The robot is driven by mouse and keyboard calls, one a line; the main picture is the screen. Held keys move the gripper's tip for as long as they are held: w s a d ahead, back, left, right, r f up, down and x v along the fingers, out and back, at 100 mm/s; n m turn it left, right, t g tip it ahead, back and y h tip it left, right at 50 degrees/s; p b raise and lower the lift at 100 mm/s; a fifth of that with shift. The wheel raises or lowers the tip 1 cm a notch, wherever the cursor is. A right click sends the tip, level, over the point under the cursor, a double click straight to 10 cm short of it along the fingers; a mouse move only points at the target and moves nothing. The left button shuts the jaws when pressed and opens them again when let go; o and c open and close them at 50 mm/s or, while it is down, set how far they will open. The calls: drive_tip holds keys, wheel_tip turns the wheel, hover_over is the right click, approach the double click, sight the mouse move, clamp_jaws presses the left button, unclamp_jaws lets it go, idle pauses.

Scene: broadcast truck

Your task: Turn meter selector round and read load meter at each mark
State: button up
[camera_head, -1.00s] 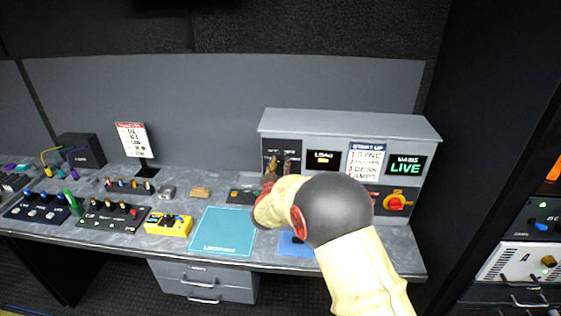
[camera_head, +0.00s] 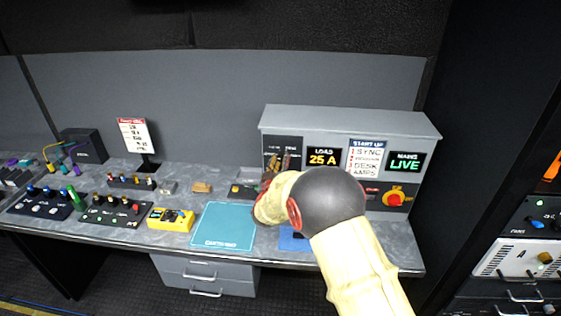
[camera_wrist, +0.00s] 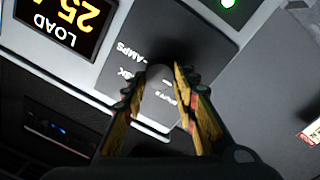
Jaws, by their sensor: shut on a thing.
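The load meter (camera_head: 323,157) on the grey console reads "LOAD 25 A" in yellow; part of it shows upside down in the wrist view (camera_wrist: 62,22). The selector panel (camera_head: 283,148) is the dark plate left of the meter. My gripper (camera_head: 281,163) is at this panel, its fingers partly hidden by my arm. In the wrist view my gripper (camera_wrist: 165,88) is shut on the selector knob (camera_wrist: 157,82), a rounded grey shape between the fingers. Labels "AMPS" and part of "DESK" show beside it. The knob's pointer and exact mark are hidden.
Right of the load meter are a start-up card (camera_head: 366,158), a mains display reading LIVE (camera_head: 405,162) and a red rotary switch (camera_head: 395,197) on yellow. A teal mat (camera_head: 225,226) and a yellow box (camera_head: 171,220) lie on the desk, left of my arm.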

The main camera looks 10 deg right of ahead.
drive_tip(key=shift+f, duration=0.15)
drive_tip(key=o, duration=1.1)
drive_tip(key=shift+o, duration=0.3)
drive_tip(key=v, duration=1.2)
